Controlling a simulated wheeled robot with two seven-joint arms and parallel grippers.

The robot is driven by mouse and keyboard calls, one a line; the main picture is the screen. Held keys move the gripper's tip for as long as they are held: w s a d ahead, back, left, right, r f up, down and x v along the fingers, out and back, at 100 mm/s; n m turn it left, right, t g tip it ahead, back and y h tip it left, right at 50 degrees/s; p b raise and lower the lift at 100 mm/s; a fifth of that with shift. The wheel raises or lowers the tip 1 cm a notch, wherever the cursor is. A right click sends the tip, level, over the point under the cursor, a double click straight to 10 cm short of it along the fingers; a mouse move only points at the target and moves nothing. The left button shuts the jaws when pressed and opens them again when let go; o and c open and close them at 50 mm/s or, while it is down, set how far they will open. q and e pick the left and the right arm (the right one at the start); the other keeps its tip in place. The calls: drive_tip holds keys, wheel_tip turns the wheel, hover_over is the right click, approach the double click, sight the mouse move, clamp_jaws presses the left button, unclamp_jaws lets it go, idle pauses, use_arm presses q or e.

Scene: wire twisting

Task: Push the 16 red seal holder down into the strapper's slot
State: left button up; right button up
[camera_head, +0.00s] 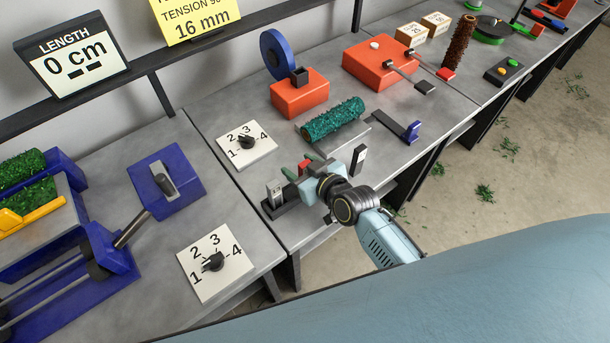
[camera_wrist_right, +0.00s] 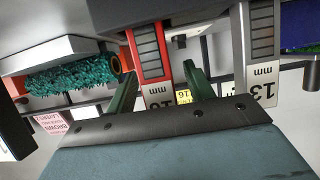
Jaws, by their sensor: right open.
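The red seal holder (camera_head: 304,165), mostly hidden behind my right gripper in the head view, shows in the right wrist view (camera_wrist_right: 148,52) as an upright red strip with a white "16 mm" label. My right gripper (camera_head: 301,169) is open. In the right wrist view its two green fingers (camera_wrist_right: 160,72) stand apart with the red holder in the gap, nearer the left finger; contact cannot be told. My left gripper is not in view.
A grey "13 mm" holder (camera_wrist_right: 262,68) stands right of the fingers in the right wrist view. A green bristle roll (camera_head: 333,118) and orange machine (camera_head: 299,94) lie behind.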

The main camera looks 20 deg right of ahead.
drive_tip(key=c, duration=1.1)
